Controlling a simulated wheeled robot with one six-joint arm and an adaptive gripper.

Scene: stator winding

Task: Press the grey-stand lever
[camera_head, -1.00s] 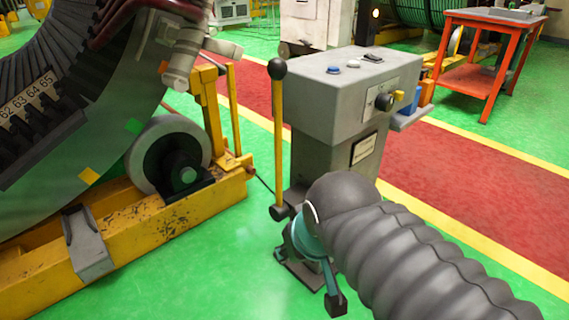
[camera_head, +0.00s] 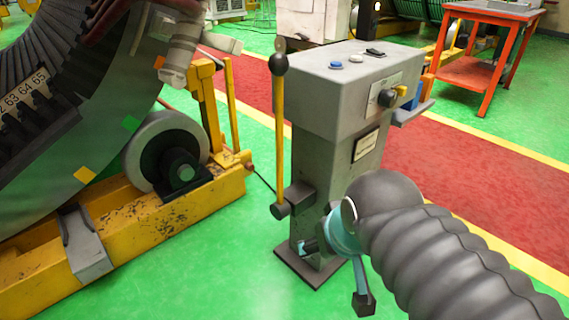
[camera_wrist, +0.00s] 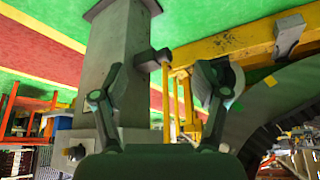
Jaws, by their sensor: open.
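The grey stand (camera_head: 330,160) stands upright on a dark base plate. Its lever (camera_head: 279,135) is a yellow rod with a black ball knob (camera_head: 278,64) on top, standing nearly upright at the stand's left side from a dark pivot (camera_head: 280,210). In the wrist view, which looks upside down, the stand (camera_wrist: 118,45) is at left and the lever (camera_wrist: 165,95) lies between the finger outlines. My gripper (camera_wrist: 163,80) is open with nothing held. In the head view my gripper (camera_head: 335,245) is low in front of the stand, right of the lever's pivot and partly hidden by my arm.
A yellow frame (camera_head: 130,235) with a roller (camera_head: 165,150) supports the large stator (camera_head: 75,150) at left. The stand's top carries buttons and a black and yellow knob (camera_head: 392,96). A red table (camera_head: 470,70) is at back right. Green floor is clear at front.

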